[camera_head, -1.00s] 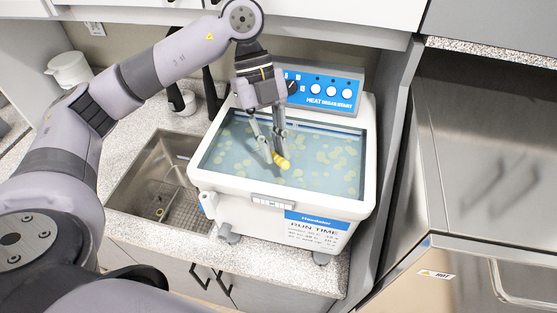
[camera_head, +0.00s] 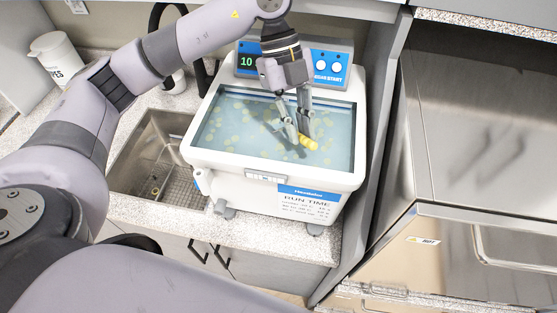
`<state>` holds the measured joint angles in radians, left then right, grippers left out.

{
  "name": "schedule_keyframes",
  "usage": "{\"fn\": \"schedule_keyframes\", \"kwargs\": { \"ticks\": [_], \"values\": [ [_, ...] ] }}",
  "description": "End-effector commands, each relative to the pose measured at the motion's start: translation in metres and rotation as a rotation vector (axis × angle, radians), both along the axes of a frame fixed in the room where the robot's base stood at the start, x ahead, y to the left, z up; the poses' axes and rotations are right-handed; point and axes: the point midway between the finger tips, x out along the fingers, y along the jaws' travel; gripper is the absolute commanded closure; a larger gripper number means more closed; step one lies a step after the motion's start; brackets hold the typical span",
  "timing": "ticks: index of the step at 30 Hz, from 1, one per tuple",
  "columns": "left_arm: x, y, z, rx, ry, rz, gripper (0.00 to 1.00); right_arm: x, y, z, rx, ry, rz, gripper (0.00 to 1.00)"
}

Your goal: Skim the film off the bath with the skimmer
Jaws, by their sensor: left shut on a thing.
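The bath (camera_head: 345,179) is a white tank with a blue-grey liquid on the counter. The film (camera_head: 236,117) shows as pale yellow-green patches, mostly in the left and middle of the liquid. My left gripper (camera_head: 301,134) points down over the right-middle of the bath, shut on the skimmer (camera_head: 309,144). Only the skimmer's short yellow handle end shows clearly; I cannot make out its head. My right gripper is not in view.
A steel sink (camera_head: 150,160) with a wire rack lies left of the bath. A white canister (camera_head: 55,58) stands at the back left. The control panel (camera_head: 325,68) rises behind the bath. A large steel unit (camera_head: 480,120) stands to the right.

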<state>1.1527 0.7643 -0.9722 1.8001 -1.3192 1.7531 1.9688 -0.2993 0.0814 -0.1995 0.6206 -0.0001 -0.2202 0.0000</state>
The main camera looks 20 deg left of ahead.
Motion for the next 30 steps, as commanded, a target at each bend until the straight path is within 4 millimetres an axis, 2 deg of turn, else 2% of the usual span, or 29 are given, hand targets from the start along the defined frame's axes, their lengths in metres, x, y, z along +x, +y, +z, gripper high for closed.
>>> {"fn": "schedule_keyframes", "kwargs": {
  "ticks": [30],
  "values": [
    [0.016,-0.070,0.001,0.000,0.000,-0.001,1.00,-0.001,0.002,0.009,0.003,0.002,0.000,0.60]
  ]
}}
